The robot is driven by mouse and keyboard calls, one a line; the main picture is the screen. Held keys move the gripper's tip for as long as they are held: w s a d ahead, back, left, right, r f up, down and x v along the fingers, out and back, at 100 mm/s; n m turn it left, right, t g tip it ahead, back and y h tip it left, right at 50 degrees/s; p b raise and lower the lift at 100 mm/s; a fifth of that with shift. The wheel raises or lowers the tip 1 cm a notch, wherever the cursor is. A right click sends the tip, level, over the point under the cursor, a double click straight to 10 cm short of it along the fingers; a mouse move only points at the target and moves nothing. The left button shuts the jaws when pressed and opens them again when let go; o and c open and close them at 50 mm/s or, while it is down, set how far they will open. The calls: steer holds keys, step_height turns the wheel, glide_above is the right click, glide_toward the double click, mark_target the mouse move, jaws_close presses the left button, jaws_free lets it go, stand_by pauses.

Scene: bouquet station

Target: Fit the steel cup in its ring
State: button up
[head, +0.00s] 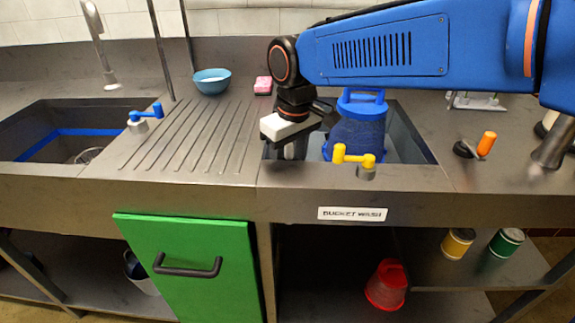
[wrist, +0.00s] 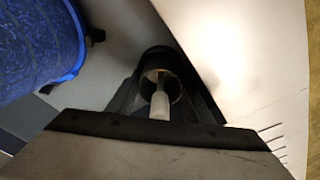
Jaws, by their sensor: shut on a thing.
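My gripper (head: 293,140) hangs at the left side of the right-hand basin. It is shut on what looks like the steel cup, a short grey cylinder (head: 294,150) just below the white gripper body. In the wrist view the cup (wrist: 160,76) is a round opening with a metallic inside, between the dark jaws (wrist: 160,95). A pale narrow piece lies across its near side; I cannot tell what that is. The cup's lower end is hidden by the basin's front edge. I cannot make out the ring in either view.
A blue bucket (head: 355,135) stands in the basin (head: 415,145), close to the right of my gripper; it also shows in the wrist view (wrist: 35,45). A yellow tap handle (head: 354,158) stands at the front edge. A blue bowl (head: 211,83) and pink sponge (head: 263,86) sit behind.

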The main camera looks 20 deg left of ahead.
steer(key=shift+f, duration=0.15)
steer(key=o, duration=1.2)
steer(key=shift+c, duration=0.2)
step_height(320, 180, up, 17)
steer(key=s+d, duration=0.1)
steer(key=shift+d, duration=0.4)
